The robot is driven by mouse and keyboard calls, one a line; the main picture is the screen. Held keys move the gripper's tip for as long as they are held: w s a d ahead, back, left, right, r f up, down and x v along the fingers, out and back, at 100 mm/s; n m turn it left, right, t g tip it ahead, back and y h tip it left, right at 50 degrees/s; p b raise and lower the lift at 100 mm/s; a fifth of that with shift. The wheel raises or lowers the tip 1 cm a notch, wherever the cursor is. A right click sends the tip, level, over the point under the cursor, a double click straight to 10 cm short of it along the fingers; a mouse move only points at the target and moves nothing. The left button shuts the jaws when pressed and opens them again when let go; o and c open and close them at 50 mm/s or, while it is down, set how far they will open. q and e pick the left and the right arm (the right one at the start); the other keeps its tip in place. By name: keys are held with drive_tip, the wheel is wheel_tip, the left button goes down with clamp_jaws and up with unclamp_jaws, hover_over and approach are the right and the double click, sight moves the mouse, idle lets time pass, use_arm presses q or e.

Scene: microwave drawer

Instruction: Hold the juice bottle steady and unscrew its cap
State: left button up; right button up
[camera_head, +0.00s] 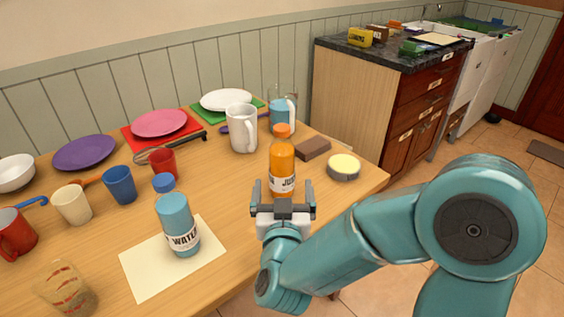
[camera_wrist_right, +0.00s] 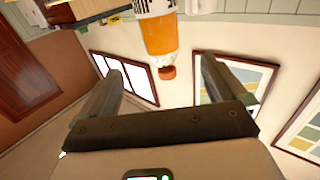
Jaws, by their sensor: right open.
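The orange juice bottle (camera_head: 282,160) stands upright near the table's right front edge. Its orange cap (camera_head: 281,130) is on top. My right gripper (camera_head: 283,188) is open in front of the bottle, with its fingers spread to either side of it in the picture. In the right wrist view the picture is upside down, and the bottle (camera_wrist_right: 159,38) and its cap (camera_wrist_right: 168,72) show between the open fingertips (camera_wrist_right: 161,62), with gaps on both sides. I see no contact. The far side of the bottle is hidden. My left gripper is not in view.
A brown block (camera_head: 313,148) and a cream-topped tin (camera_head: 344,167) stand right of the bottle. A white pitcher (camera_head: 241,133) and a blue-filled jug (camera_head: 284,115) stand behind. A blue water bottle (camera_head: 177,222) stands on a cream mat (camera_head: 146,276). Bare table lies left of the juice bottle.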

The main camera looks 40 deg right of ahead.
sight(283, 163)
drive_tip(key=p+x, duration=0.1)
drive_tip(key=x, duration=0.7)
drive_tip(key=shift+f+p, duration=0.1)
drive_tip(key=shift+p, duration=0.2)
drive_tip(key=p+x, duration=0.2)
drive_tip(key=x, duration=0.4)
drive_tip(key=shift+w, duration=0.15)
drive_tip(key=c, duration=1.4)
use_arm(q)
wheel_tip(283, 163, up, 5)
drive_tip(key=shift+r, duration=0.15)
